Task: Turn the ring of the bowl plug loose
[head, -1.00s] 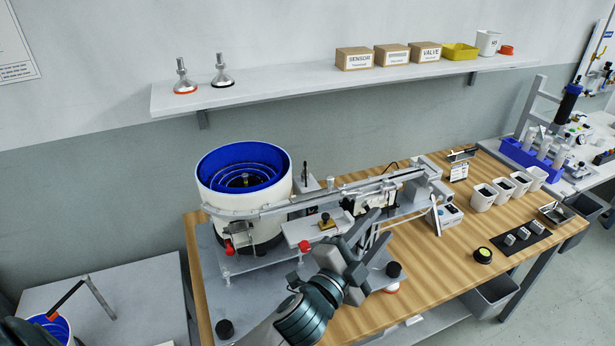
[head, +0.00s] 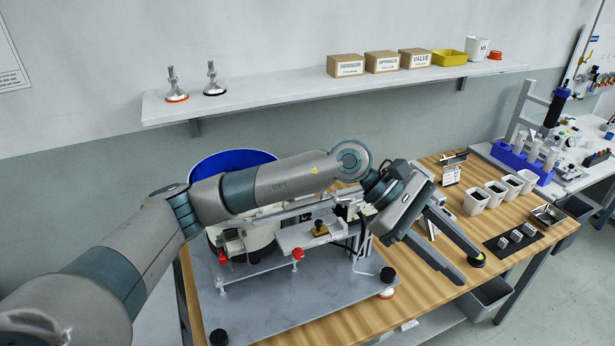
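The bowl feeder, with its blue bowl (head: 232,160) and white drum, stands at the left of the wooden bench; my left arm crosses in front of and hides much of it. I cannot make out the bowl plug or its ring for sure. A red knob (head: 223,256) shows low in front of the drum, and another red knob (head: 297,254) is further right. My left gripper (head: 472,271) reaches over the right part of the bench, its two fingers spread apart with nothing seen between them. My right gripper is not in view.
A grey base plate (head: 290,303) carries the feeder. A black and yellow puck (head: 478,260) is partly hidden by a left fingertip. White cups (head: 475,203) and a dark mat (head: 500,250) with small blocks are at the right. A shelf (head: 300,96) runs along the wall.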

